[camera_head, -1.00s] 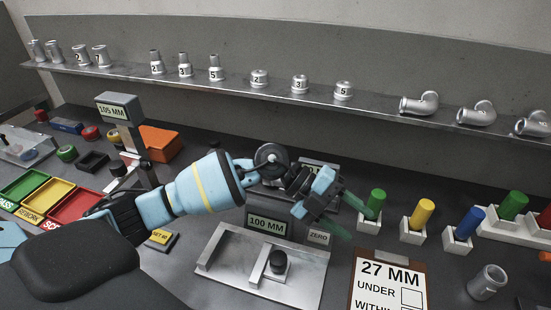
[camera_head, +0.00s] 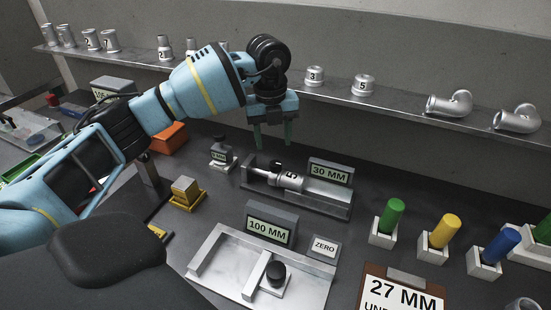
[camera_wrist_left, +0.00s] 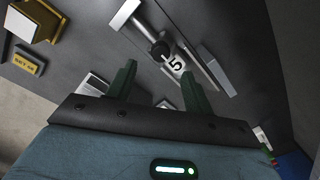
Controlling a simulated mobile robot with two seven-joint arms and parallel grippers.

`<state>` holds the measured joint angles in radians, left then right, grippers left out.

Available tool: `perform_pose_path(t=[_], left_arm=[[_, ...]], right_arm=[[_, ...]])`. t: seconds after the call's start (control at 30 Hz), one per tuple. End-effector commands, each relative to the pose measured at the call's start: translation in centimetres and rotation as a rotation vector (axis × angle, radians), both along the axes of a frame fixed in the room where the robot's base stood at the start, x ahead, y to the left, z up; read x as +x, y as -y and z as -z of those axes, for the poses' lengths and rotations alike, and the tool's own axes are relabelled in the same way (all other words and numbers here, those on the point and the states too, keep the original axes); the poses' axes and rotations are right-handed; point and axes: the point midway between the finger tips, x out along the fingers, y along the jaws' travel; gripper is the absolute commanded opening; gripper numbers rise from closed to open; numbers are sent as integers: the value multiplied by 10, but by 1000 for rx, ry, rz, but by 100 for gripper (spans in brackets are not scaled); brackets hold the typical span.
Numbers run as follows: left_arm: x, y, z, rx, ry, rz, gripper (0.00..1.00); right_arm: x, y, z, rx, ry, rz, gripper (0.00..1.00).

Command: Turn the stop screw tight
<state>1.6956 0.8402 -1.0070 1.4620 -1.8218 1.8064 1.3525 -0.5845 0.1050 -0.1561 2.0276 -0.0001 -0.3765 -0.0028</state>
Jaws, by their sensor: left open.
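My left gripper (camera_head: 272,135) is open and empty, with its fingers pointing down above the back of the 30 MM fixture. In the left wrist view its two fingers (camera_wrist_left: 158,70) stand apart with nothing between them. A dark knob (camera_head: 276,165) sits by the casting's left end. Another black knob (camera_head: 276,271) stands on the 100 MM plate (camera_head: 318,270). No label shows which knob is the stop screw. My right gripper is out of view.
A shelf (camera_head: 400,112) with several castings runs along the back wall. Coloured pegs in white holders, such as the yellow one (camera_head: 446,230), stand at the right. A 27 MM clipboard (camera_head: 374,272) lies in front. A small black-and-silver item (camera_head: 221,154) stands left of the fixture.

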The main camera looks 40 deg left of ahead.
Motion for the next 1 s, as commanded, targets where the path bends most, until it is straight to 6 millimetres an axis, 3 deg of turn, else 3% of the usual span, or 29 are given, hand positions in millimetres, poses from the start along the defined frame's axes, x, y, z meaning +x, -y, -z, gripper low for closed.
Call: perform_pose_path(t=[0.4,0.83,1.0], left_arm=[[2,2,59,-1,-1,2,52],[2,3,70,-2,1,3,52],[2,3,70,-2,1,3,32]], right_arm=[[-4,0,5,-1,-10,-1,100],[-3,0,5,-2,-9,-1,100],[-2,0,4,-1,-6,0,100]])
